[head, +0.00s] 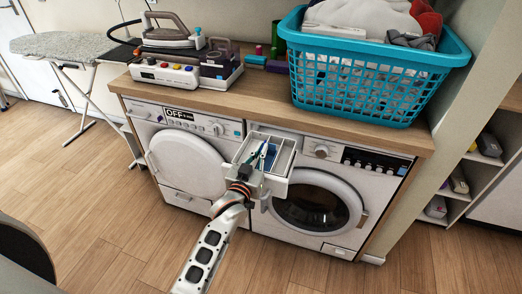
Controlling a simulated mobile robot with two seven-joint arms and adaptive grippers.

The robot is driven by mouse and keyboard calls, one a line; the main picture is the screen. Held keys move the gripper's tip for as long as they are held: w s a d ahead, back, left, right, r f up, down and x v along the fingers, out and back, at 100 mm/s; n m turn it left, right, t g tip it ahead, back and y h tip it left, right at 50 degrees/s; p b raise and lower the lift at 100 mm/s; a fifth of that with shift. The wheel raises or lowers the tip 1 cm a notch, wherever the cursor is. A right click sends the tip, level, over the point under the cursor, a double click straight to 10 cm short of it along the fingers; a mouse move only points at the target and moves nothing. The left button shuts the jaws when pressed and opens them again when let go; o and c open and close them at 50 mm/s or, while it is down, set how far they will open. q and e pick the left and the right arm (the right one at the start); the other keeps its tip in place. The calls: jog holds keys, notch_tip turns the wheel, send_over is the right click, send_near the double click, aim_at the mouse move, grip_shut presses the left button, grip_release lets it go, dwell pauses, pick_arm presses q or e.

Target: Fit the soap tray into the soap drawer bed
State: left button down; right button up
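A white, open-topped soap tray with compartments (284,158) juts out at the upper left of the right-hand washing machine (325,160). A blue part shows inside it. The soap drawer bed is hidden behind and under the tray, and I cannot tell how far the tray sits in it. My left gripper (258,163) is at the tray's front left part, overlapping it in the picture. Its fingers are small and partly hidden, so I cannot tell whether they grip the tray. My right gripper is not in view.
A second machine (185,155), with a display reading OFF, stands at the left. The wooden worktop (262,106) above carries an iron (170,35) and a turquoise laundry basket (370,75). An ironing board (65,45) stands at far left. The wooden floor in front is clear.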

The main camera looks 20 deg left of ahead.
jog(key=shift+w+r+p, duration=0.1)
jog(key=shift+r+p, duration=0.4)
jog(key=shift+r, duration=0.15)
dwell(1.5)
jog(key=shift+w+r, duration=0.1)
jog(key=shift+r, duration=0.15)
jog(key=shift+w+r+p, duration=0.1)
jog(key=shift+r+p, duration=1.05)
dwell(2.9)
